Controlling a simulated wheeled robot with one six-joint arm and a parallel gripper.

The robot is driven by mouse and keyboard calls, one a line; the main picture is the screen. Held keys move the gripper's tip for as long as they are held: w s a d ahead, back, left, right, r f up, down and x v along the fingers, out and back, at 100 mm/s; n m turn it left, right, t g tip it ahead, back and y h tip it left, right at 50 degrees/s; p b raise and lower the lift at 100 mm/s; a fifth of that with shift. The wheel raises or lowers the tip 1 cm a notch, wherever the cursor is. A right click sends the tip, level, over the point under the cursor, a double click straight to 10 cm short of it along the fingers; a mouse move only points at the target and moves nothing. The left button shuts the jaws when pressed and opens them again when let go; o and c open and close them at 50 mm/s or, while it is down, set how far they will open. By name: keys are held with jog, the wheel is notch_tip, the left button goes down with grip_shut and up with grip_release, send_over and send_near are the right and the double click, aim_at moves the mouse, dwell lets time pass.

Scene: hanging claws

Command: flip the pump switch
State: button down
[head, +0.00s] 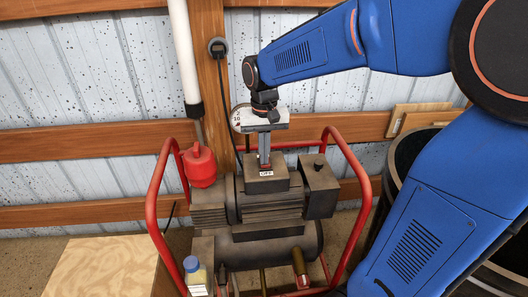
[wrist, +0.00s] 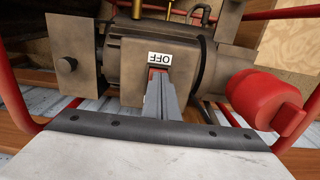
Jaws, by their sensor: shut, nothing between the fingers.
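The pump (head: 262,208) is a brown-grey machine inside a red tube frame. A box on its top carries a white OFF label, seen in the head view (head: 266,173) and, upside down, in the wrist view (wrist: 160,57). A small red switch (wrist: 157,71) shows just beside the label, partly hidden by my fingers. My gripper (head: 264,165) points down from above. Its fingers are shut and empty, with the tips at or very near the switch in the wrist view (wrist: 158,80). I cannot tell whether they touch it.
A red can-shaped part (head: 200,166) stands at the pump's left. The red frame (head: 158,190) rises on both sides. A dark barrel (head: 405,150) stands at right.

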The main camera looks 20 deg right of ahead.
jog(key=shift+s+f+t, duration=0.2)
jog(key=shift+s+t, duration=0.05)
jog(key=shift+t, duration=0.05)
jog(key=shift+w, duration=0.2)
jog(key=shift+w+d+r, duration=0.2)
jog(key=shift+w, duration=0.55)
jog(key=shift+r, duration=0.55)
notch_tip(320, 180, up, 13)
jog(key=s, duration=0.2)
jog(key=shift+a, duration=0.2)
